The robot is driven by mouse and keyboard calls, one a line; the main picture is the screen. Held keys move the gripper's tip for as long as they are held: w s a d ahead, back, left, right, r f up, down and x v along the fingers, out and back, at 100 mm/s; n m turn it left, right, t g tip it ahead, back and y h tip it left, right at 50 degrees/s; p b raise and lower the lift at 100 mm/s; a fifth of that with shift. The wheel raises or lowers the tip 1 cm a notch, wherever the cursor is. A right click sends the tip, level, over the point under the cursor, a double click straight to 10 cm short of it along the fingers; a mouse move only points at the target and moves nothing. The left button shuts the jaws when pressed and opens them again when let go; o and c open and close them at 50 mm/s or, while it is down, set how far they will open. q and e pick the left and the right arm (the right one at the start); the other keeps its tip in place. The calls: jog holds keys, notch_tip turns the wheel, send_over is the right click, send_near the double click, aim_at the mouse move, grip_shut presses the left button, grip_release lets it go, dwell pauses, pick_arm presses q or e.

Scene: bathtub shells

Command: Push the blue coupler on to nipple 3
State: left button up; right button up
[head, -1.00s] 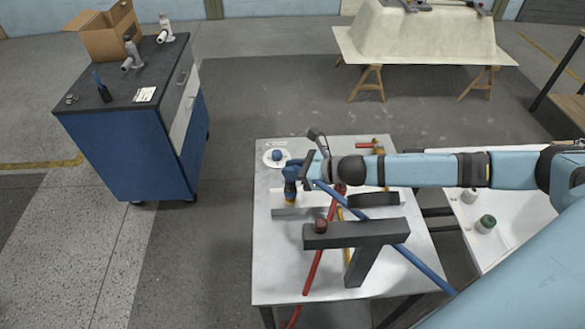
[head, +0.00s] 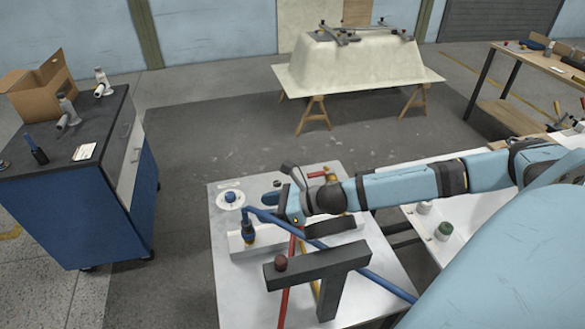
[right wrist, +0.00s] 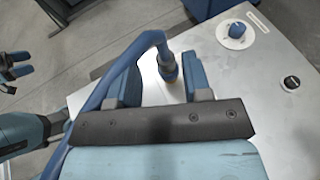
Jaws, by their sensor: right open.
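The blue coupler (head: 248,229) stands upright at the end of a blue hose (head: 375,282), over the pale block (head: 267,239) on the grey table. A brass-coloured ring shows at its lower end. The nipple under it is hidden, and I cannot read any number. My right gripper (head: 283,207) is open and empty, a little right of the coupler. In the right wrist view, the coupler (right wrist: 167,66) shows just beyond the gap between the right fingers (right wrist: 163,90). At that view's left edge is what looks like my left gripper (right wrist: 14,70), partly cut off.
A white disc with a blue knob (head: 230,198) lies behind the coupler. A dark grey T-shaped bar (head: 318,265) stands in front, with red and yellow hoses beneath. A blue cabinet (head: 80,215) is at left. The bathtub shell (head: 360,65) rests on trestles behind.

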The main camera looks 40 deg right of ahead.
jog(key=b+v, duration=0.2)
jog(key=v, duration=0.5)
jog(key=shift+s+d+r, duration=0.15)
jog(key=shift+s+d, duration=0.05)
jog(key=shift+s, duration=0.1)
dwell(0.6)
